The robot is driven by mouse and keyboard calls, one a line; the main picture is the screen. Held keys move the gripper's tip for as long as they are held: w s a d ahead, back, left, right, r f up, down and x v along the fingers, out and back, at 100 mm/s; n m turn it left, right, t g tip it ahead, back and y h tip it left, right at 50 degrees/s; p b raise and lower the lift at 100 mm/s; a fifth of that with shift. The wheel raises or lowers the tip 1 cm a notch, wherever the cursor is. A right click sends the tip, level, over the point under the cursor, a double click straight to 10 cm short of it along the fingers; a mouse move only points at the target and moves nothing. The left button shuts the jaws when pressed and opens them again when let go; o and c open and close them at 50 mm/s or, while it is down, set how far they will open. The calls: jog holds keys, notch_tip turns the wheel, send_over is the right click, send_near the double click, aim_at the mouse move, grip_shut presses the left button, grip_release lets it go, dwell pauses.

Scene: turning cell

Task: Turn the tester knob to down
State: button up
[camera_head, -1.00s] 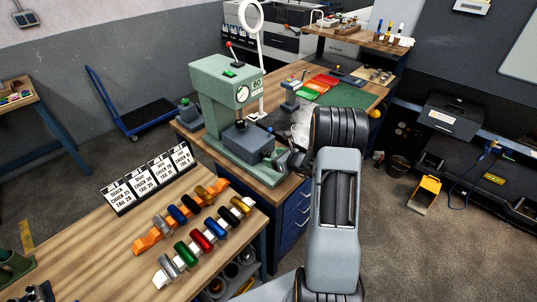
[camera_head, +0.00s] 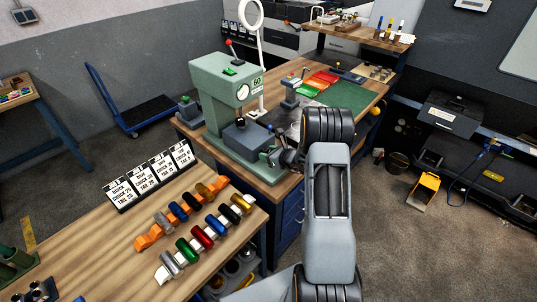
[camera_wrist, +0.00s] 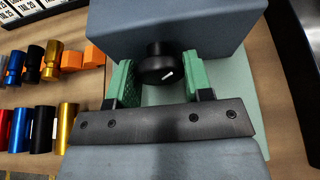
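The tester (camera_head: 220,85) is a green press-like machine with a round gauge, standing on the wooden bench. A blue-grey box (camera_head: 247,139) sits on its base; it fills the top of the wrist view (camera_wrist: 165,25). The knob (camera_wrist: 156,67) is black and round with a white mark, on the box's near face. The mark slants toward the upper right in the wrist view. My gripper (camera_wrist: 159,78) is open, its two green-padded fingers on either side of the knob with visible gaps. In the head view my gripper (camera_head: 284,157) is at the box's right side, where the knob is hidden.
Coloured cylinders (camera_head: 202,236) lie in rows on the front wooden table (camera_head: 100,255), beside lettered cards (camera_head: 150,176). A white ring lamp (camera_head: 251,14) rises behind the tester. A green mat (camera_head: 350,95) and trays lie farther back on the bench.

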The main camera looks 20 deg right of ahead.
jog(key=c, duration=0.3)
jog(key=shift+c, duration=0.2)
jog(key=shift+f+b, duration=0.15)
jog(key=shift+b, duration=0.4)
jog(key=b, duration=0.3)
jog(key=shift+f+n+h, duration=0.25)
jog(key=shift+n+h, duration=0.05)
jog(key=n+b, duration=0.1)
jog(key=b, duration=0.3)
jog(key=shift+f+t+h, duration=0.15)
jog(key=shift+t+h, duration=0.15)
jog(key=n+t+h+b, duration=0.1)
jog(key=n+b, duration=0.1)
jog(key=b, duration=0.7)
jog(key=shift+b, duration=0.4)
jog(key=n+b, duration=0.1)
jog(key=b, duration=0.3)
jog(key=shift+r+h+b, duration=0.3)
jog(key=shift+r+h, duration=0.1)
jog(key=shift+r+n, duration=0.15)
jog(key=shift+n, duration=0.15)
